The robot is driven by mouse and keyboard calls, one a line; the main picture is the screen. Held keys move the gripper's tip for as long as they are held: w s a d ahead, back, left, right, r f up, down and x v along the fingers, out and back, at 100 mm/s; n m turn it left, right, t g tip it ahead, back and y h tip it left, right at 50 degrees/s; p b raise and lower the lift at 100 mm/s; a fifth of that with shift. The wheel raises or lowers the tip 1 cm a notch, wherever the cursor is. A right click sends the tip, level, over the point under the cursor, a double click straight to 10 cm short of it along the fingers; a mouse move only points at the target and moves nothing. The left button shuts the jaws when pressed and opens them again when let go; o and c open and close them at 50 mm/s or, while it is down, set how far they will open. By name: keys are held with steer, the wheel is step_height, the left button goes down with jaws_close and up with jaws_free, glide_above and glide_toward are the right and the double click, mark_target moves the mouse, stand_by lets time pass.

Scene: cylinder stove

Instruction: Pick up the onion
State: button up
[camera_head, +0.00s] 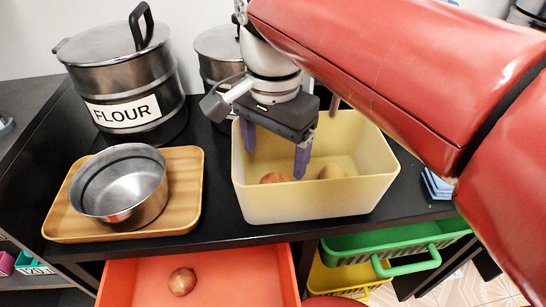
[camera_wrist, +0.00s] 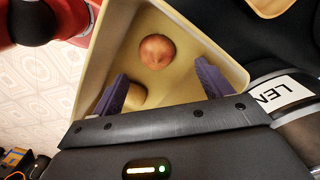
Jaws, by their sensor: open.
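A round brown onion (camera_head: 274,178) lies on the floor of the cream bin (camera_head: 300,206), its lower part hidden by the near wall. It also shows in the wrist view (camera_wrist: 157,51), beyond the fingertips. Another onion (camera_head: 182,281) lies in the open red drawer below the counter. My gripper (camera_head: 276,155) is over the bin with its purple fingers spread and pointing down. In the wrist view my gripper (camera_wrist: 160,74) has nothing between its fingers.
A tan potato-like item (camera_head: 332,172) lies in the bin right of the onion; in the wrist view it is beside the left finger. The bin walls surround both. A wooden tray (camera_head: 186,190) with a metal pot (camera_head: 122,187) and a FLOUR canister (camera_head: 120,80) stand left.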

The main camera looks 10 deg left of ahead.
mark_target(275, 181)
steer(key=f, duration=0.7)
steer(key=shift+s+d+b, duration=0.15)
steer(key=shift+s+b, duration=0.1)
steer(key=shift+b, duration=0.15)
steer(key=shift+c, duration=0.5)
steer(key=c, duration=1)
